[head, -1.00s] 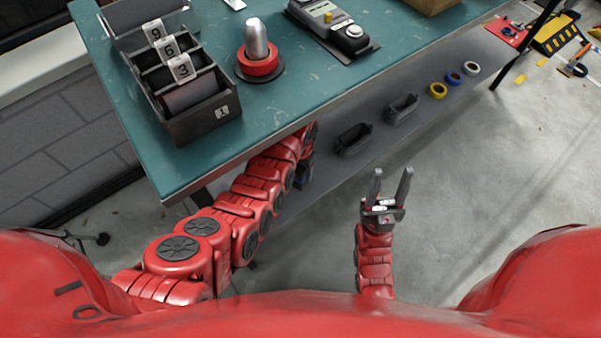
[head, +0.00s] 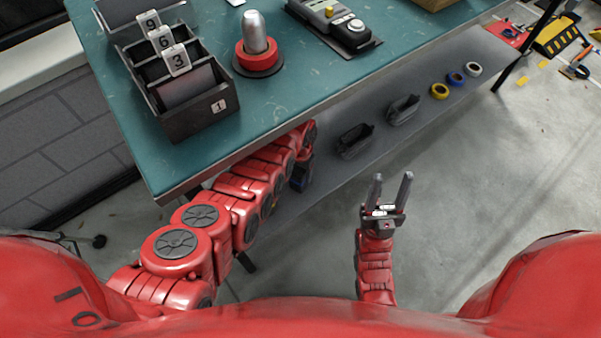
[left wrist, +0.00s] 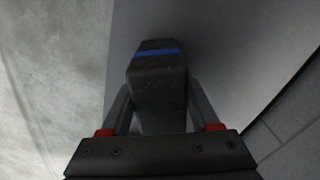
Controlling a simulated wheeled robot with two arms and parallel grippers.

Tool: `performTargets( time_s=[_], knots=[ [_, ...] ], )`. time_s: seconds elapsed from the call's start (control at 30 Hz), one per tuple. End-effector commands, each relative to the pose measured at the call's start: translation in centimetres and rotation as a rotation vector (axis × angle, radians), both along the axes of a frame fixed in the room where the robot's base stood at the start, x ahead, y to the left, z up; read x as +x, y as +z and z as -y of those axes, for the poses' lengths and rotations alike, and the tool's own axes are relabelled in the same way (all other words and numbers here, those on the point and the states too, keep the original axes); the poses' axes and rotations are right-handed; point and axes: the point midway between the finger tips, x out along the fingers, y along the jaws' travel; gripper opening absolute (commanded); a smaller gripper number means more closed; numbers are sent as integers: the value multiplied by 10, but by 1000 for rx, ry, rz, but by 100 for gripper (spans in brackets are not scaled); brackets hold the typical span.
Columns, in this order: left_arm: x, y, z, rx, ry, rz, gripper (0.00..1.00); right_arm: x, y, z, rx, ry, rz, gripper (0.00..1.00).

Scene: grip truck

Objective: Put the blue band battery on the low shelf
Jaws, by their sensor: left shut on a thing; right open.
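The blue band battery (left wrist: 158,82) is a dark block with a blue stripe across its far end in the left wrist view. My left gripper (left wrist: 160,92) is shut on it, one finger on each side. In the head view the battery (head: 301,175) shows as a small dark and blue piece beside my left arm, near the table's front edge; the left fingers are hidden there. The low shelf (head: 440,108) is the grey board under the table. The battery is over or near its surface; I cannot tell if they touch. My right gripper (head: 390,192) is open and empty.
Some bare shelf lies left of the bins.

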Motion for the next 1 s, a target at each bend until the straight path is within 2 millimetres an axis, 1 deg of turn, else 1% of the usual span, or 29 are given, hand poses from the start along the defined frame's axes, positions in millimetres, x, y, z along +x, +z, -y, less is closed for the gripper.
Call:
performTargets(
  time_s=[0.07, 0.1, 0.23, 0.5, 0.67, 0.77, 0.83, 1.0],
  knots=[
    [0, -4, 0, 0, 0, 0, 0, 0, -4, 0, 0, 0, 0, 50],
    [0, -2, 0, 0, 0, 0, 70, 0, -2, 0, 0, 0, 0, 50],
    [0, -2, 0, 0, 0, 0, 92, 0, -2, 0, 0, 0, 0, 50],
    [0, -2, 0, 1, 0, -1, 92, 0, -2, 0, 0, 0, 0, 50],
    [0, 7, 0, 0, 0, 0, 92, 0, 6, 0, 0, 0, 0, 50],
    [-2, 19, 0, 1, -1, -3, 92, 0, 14, 0, 0, 0, 0, 50],
    [0, 30, 1, -1, -1, 2, 92, 0, 21, 0, 0, 0, 0, 50],
    [-1, 49, 1, -1, -1, 0, 92, 0, 26, 0, 0, 0, 0, 50]
  ],
)
